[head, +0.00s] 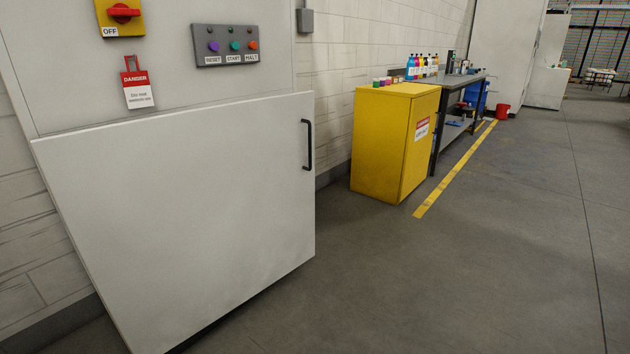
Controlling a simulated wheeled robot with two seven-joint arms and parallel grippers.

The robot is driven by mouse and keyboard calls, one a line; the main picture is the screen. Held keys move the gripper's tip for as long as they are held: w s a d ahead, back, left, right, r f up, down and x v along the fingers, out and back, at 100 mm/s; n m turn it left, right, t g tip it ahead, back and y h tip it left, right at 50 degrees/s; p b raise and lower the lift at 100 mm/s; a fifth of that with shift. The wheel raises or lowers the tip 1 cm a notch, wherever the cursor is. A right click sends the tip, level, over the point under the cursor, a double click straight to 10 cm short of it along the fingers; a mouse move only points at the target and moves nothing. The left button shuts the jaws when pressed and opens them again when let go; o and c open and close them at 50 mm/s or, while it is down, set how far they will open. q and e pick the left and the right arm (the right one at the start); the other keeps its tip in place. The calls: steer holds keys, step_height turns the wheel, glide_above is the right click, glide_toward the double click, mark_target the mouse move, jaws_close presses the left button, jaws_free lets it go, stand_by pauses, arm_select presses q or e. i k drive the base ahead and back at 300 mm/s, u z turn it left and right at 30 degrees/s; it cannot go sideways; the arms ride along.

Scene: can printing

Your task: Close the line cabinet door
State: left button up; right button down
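The line cabinet (80,70) is a tall light-grey box at the left against the wall. Its door (180,210) is a large light-grey panel on the lower part, with a black vertical bar handle (308,145) near its right edge. The door's right edge sticks out past the right side of the cabinet body above it, so the door looks a little ajar. The inside of the cabinet is hidden behind the door. Neither of my grippers shows in the head view.
Above the door are a red rotary switch (123,13) marked OFF, a red danger tag (138,90) and a button panel (226,46). A yellow cabinet (378,145) and a dark workbench (455,80) stand beyond. The floor (480,260) to the right is clear.

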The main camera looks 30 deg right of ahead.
mark_target(177, 220)
steer(key=z, duration=0.85)
steer(key=i, duration=1.95)
steer(key=u, duration=0.65)
steer(key=i, duration=0.25)
steer(key=u, duration=0.3)
